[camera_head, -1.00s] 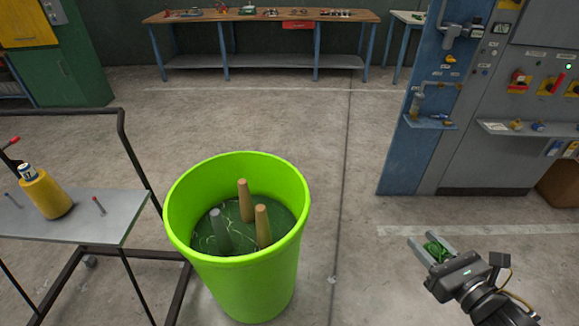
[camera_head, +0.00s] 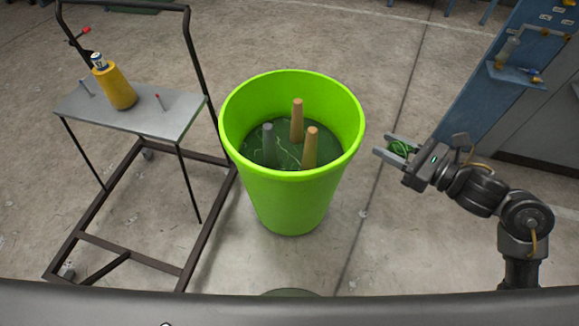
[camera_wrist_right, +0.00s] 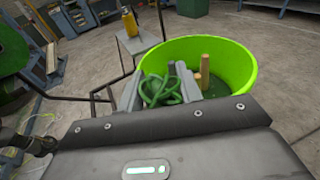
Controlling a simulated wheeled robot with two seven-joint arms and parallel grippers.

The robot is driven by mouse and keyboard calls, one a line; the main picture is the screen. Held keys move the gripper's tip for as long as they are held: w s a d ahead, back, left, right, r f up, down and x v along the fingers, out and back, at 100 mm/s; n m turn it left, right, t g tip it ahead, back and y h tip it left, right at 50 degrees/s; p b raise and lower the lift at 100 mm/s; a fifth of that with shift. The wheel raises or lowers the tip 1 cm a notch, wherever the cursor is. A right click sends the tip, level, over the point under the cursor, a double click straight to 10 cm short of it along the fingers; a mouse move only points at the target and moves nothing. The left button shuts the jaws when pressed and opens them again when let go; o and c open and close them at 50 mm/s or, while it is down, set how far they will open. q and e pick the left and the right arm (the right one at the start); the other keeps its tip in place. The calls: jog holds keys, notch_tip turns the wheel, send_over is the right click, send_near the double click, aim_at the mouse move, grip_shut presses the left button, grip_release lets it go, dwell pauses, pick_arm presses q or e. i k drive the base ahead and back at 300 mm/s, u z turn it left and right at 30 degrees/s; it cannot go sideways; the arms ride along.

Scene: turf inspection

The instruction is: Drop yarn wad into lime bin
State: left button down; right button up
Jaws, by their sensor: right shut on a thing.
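The lime bin (camera_head: 292,195) stands upright on the floor in the middle of the head view. Inside it are two tan cone-shaped spools and a grey one, over a dark green bottom with pale strands. My right gripper (camera_head: 385,146) is shut on the green yarn wad (camera_head: 401,147), just right of the bin and apart from its rim. In the right wrist view the wad (camera_wrist_right: 160,91) sits between the fingers, with the lime bin (camera_wrist_right: 238,66) behind it. My left gripper is not seen in the head view.
A dark-framed cart (camera_head: 140,120) with a grey top stands close left of the bin. It carries a yellow cone (camera_head: 118,90) and small pegs. A blue panel (camera_head: 500,90) stands at the upper right. Concrete floor between bin and panel is clear.

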aim_at(295, 153)
jog(key=z, duration=0.65)
jog(key=i, duration=0.5)
jog(key=u, duration=2)
